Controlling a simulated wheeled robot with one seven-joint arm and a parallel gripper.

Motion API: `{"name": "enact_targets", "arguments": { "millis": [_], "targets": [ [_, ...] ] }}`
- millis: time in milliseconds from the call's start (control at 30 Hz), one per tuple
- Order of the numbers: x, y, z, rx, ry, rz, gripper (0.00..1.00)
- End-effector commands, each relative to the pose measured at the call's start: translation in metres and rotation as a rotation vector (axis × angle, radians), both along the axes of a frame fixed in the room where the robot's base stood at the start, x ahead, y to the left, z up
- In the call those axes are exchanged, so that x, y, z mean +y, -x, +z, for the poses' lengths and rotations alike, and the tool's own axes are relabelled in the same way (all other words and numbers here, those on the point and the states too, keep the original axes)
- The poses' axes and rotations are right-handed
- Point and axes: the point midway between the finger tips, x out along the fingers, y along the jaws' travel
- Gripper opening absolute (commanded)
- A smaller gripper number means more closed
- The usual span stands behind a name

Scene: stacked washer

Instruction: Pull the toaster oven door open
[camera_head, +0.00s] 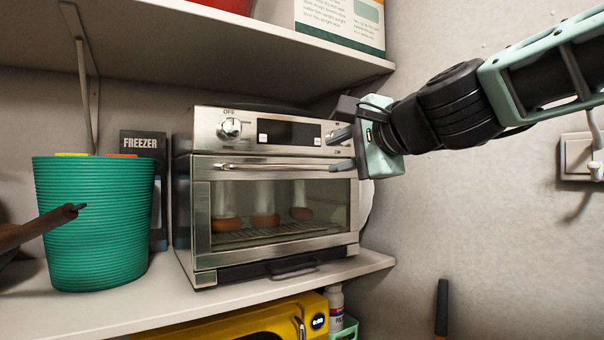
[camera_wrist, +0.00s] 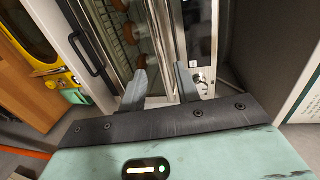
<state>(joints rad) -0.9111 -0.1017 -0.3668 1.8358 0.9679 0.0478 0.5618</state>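The toaster oven (camera_head: 270,262) is a silver box on the shelf with its front facing out. Its glass door (camera_head: 240,208) is shut, with several brown rolls behind the glass. A horizontal bar handle (camera_head: 265,166) runs along the door's top edge. My gripper (camera_head: 335,150) is at the right end of the oven front, its fingers apart, one level with the control panel and one near the handle's right end. In the wrist view my open gripper (camera_wrist: 160,74) faces the door's upper edge. I cannot tell whether either finger touches the handle.
A green ribbed bin (camera_head: 95,225) stands left of the oven, with a box marked FREEZER (camera_head: 140,145) behind it. An upper shelf (camera_head: 200,38) overhangs. A yellow appliance (camera_head: 255,320) is below. The wall and an outlet (camera_head: 578,157) are at right.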

Motion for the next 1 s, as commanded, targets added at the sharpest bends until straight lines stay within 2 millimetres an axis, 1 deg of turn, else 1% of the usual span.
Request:
{"name": "enact_targets", "arguments": {
  "millis": [33, 300, 500, 700, 1000],
  "targets": [
    [0.008, -0.009, -0.008, -0.002, 0.004, 0.002, 0.32],
    [0.037, -0.053, -0.017, -0.001, 0.005, 0.000, 0.32],
    [0.055, -0.080, -0.020, -0.003, 0.006, 0.000, 0.32],
    [0.065, -0.095, -0.023, -0.001, 0.004, 0.001, 0.32],
    [0.067, -0.099, -0.024, -0.001, 0.004, 0.001, 0.32]
  ]
}}
